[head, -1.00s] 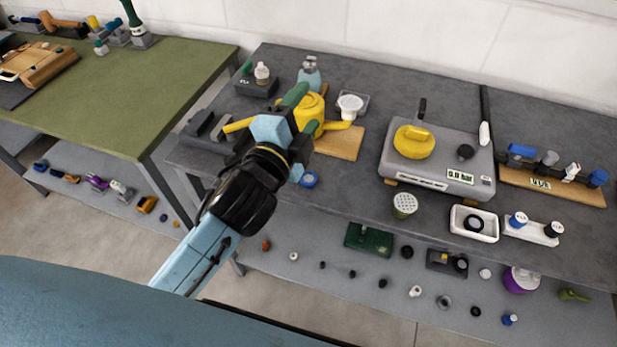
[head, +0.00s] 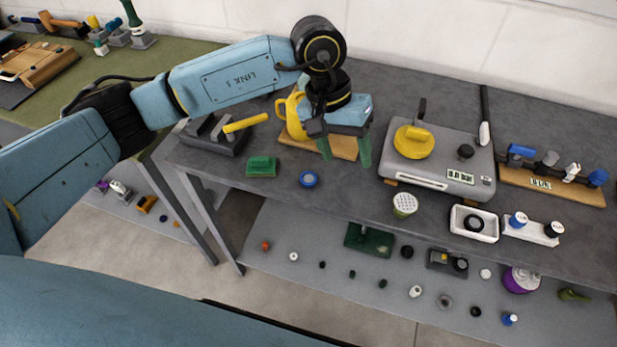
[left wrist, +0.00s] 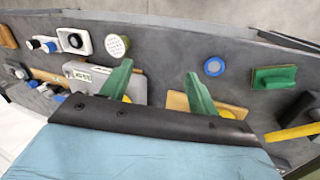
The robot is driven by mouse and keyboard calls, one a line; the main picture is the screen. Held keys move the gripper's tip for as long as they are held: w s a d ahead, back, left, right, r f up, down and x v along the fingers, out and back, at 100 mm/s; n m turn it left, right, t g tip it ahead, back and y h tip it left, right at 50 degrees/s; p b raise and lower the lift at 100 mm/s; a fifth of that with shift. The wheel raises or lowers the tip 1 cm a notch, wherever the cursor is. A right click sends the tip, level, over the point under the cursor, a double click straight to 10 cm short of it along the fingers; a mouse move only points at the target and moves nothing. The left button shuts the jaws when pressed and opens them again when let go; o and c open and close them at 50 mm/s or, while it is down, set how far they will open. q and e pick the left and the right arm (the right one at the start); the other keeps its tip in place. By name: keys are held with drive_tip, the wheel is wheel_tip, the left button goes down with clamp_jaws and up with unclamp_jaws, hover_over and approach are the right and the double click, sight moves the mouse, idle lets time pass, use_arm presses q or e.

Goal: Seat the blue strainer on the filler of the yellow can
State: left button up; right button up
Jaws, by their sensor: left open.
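The blue strainer (head: 309,179) is a small blue ring with a paler centre, lying flat on the grey bench; it also shows in the left wrist view (left wrist: 214,67). The yellow can (head: 293,117) stands on a wooden board (head: 341,148) behind it. My arm and gripper partly hide the can, and I cannot make out its filler. My left gripper (head: 345,155) points down with its green fingers apart and empty. It is above the bench, right of the can and behind and right of the strainer. Its fingers also show in the left wrist view (left wrist: 158,82).
A green block (head: 262,167) and a dark holder with a yellow-handled tool (head: 245,123) lie left of the strainer. A grey scale (head: 436,160) and a perforated-top cup (head: 404,204) stand to the right. The bench between strainer and cup is clear.

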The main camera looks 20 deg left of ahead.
use_arm(q)
drive_tip(key=w+a+m+y, duration=0.1)
drive_tip(key=w+a+y, duration=0.25)
drive_tip(key=a, duration=0.35)
hover_over(309, 177)
drive_tip(key=shift+t, duration=0.4)
drive_tip(key=f, duration=0.6)
drive_tip(key=shift+d+f, duration=0.2)
drive_tip(key=shift+d, duration=0.15)
drive_tip(key=shift+a+f+p, duration=0.2)
drive_tip(key=shift+f+p, duration=0.1)
drive_tip(key=shift+f, duration=1.2)
drive_tip(key=shift+a+f+p, duration=0.15)
drive_tip(key=shift+f+p, duration=0.15)
drive_tip(key=shift+f, duration=1.2)
drive_tip(key=shift+c, duration=0.4)
drive_tip(key=c, duration=1)
